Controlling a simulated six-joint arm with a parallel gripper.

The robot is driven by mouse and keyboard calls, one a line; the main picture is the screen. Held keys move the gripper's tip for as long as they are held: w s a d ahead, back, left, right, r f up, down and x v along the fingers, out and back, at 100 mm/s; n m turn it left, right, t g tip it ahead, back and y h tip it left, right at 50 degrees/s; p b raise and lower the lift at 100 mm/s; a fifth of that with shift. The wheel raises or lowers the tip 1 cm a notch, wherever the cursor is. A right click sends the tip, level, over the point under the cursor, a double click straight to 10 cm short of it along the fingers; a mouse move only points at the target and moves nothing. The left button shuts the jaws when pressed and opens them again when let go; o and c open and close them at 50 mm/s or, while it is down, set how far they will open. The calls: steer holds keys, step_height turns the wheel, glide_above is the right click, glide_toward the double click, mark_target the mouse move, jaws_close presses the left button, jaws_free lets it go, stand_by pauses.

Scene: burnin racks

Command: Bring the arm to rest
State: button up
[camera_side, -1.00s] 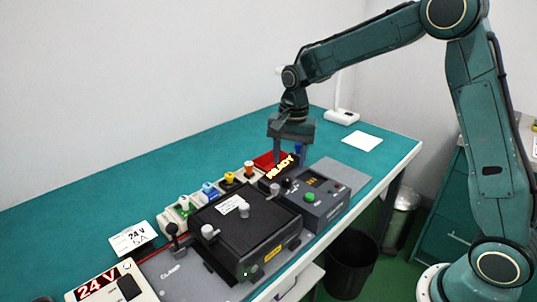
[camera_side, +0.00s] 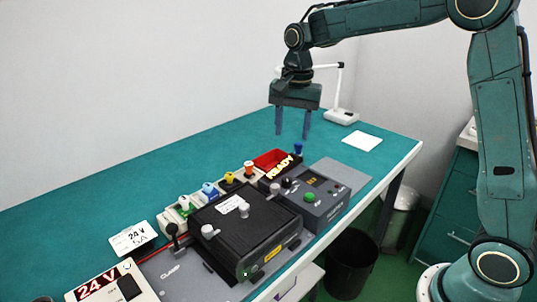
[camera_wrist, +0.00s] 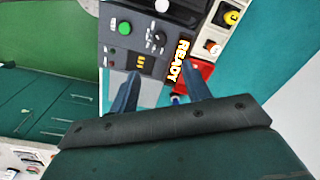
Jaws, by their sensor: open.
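My gripper (camera_side: 292,124) is open and empty, held in the air above the back part of the bench. Its two fingers point down, above and behind the grey control box (camera_side: 318,207) with the lit READY sign (camera_side: 280,167). A blue-topped plug (camera_side: 298,149) stands beside the red tray (camera_side: 270,159), below the fingers and apart from them. In the wrist view the open fingers (camera_wrist: 158,90) show over the control box and the READY sign (camera_wrist: 179,60), with the blue plug partly hidden between them.
A black box (camera_side: 245,222) sits on the grey clamp plate (camera_side: 165,268). Yellow, orange, blue and green plugs stand in a row behind it. A white lamp (camera_side: 342,115) stands behind my gripper. The bench's back left is clear.

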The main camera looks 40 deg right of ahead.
steer(key=s+a+r+n+t, duration=0.1)
steer(key=s+n, duration=0.5)
steer(key=s, duration=0.8)
steer(key=s+r+n+t, duration=0.2)
steer(key=s+n+t, duration=0.2)
steer(key=s, duration=1)
steer(key=shift+a+r+n, duration=0.2)
steer(key=shift+a+n, duration=0.15)
steer(key=shift+n, duration=0.65)
